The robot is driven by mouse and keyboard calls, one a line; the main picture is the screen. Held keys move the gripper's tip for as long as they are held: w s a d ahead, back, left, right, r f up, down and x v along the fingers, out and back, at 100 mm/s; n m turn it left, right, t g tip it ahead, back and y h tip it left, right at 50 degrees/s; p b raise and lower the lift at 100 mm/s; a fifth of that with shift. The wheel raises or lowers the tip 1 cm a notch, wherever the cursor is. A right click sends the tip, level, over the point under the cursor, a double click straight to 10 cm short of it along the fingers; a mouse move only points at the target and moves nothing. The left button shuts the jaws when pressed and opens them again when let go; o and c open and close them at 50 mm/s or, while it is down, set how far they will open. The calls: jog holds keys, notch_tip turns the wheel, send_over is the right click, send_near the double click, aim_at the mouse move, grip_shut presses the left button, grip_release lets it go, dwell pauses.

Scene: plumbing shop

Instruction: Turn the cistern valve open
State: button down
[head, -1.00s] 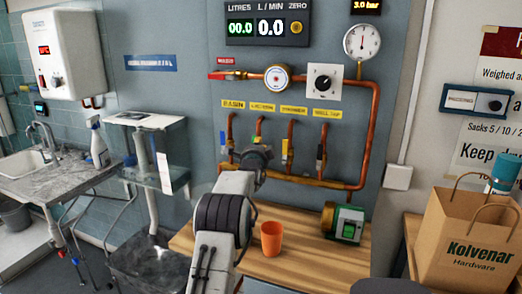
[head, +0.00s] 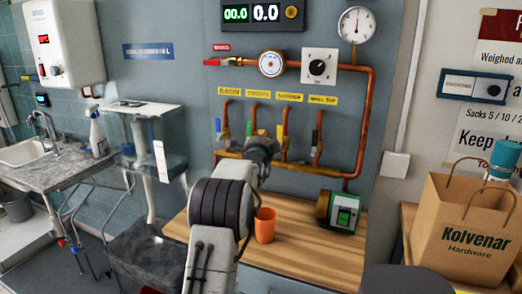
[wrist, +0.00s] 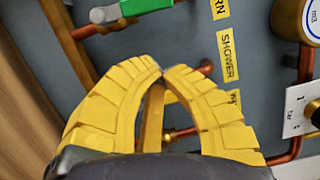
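The cistern valve has a green handle (head: 252,131), standing upright under the second yellow label in the head view. In the wrist view its green lever (wrist: 146,5) is cut off at the top edge. My gripper (wrist: 164,71) has yellow fingers whose tips come together below that lever, apart from it in the picture. A yellow lever (wrist: 152,118) shows in the gap between the fingers, beside the SHOWER label (wrist: 227,55); I cannot tell whether they touch it. In the head view my wrist (head: 262,148) hides the lower part of the cistern valve.
Copper pipes (head: 371,110) frame the panel. An orange cup (head: 264,225) and a green-faced box (head: 343,213) stand on the wooden bench (head: 300,255).

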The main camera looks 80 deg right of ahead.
jog(key=a+b, duration=0.1)
jog(key=a, duration=0.5)
jog(key=shift+a+f, duration=0.1)
dwell(0.3)
